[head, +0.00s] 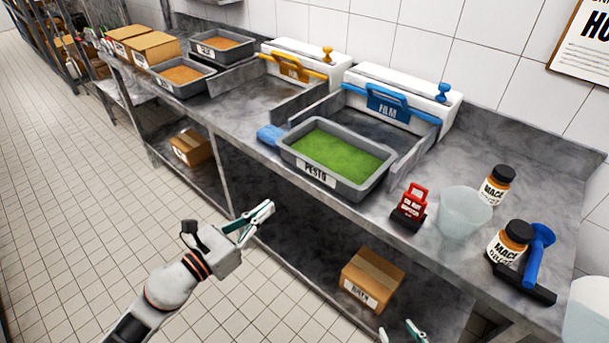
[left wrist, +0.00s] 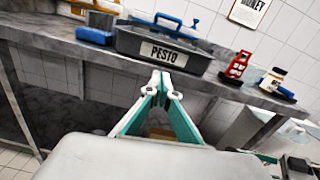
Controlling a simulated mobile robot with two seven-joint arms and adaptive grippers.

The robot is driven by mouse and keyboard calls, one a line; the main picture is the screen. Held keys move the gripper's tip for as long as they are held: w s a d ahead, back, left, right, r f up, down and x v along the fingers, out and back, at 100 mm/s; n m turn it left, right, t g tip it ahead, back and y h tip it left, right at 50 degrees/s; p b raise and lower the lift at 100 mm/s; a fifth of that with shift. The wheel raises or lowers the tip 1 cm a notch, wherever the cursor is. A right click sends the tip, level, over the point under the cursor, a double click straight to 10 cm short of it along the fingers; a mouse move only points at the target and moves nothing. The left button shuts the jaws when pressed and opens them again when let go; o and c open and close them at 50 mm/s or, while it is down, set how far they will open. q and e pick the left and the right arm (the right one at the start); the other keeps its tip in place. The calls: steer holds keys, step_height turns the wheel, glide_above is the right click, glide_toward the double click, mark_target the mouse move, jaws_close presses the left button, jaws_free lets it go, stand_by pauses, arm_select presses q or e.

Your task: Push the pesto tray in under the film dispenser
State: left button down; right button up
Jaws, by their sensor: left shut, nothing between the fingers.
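The pesto tray (head: 333,161) is grey, filled with green, and sits on the steel counter near its front edge. Its label faces me, and it also shows in the left wrist view (left wrist: 163,50). The film dispenser (head: 389,102), white with a blue bar, stands behind the tray between two grey side rails; the tray is in front of it, at the open end of the rails. My left gripper (head: 266,207) is shut and empty, in front of and below the counter edge, apart from the tray. My right gripper (head: 404,331) shows only its fingertips at the bottom edge.
A blue sponge (head: 270,134) lies left of the tray. A red sign (head: 411,202), a clear tub (head: 463,213) and labelled jars (head: 497,186) stand to the right. A second dispenser (head: 292,65) with a yellow bar stands further left. A carton (head: 371,279) sits on the lower shelf.

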mark_target(313, 172)
arm_select(q)
steer(key=shift+m, duration=0.5)
steer(key=p+x, duration=0.1)
steer(key=x, duration=1.2)
steer(key=shift+d, duration=0.25)
steer(key=shift+w+d, duration=0.25)
steer(key=shift+w, duration=0.1)
steer(key=shift+w+f, duration=0.1)
steer(key=shift+w, duration=0.05)
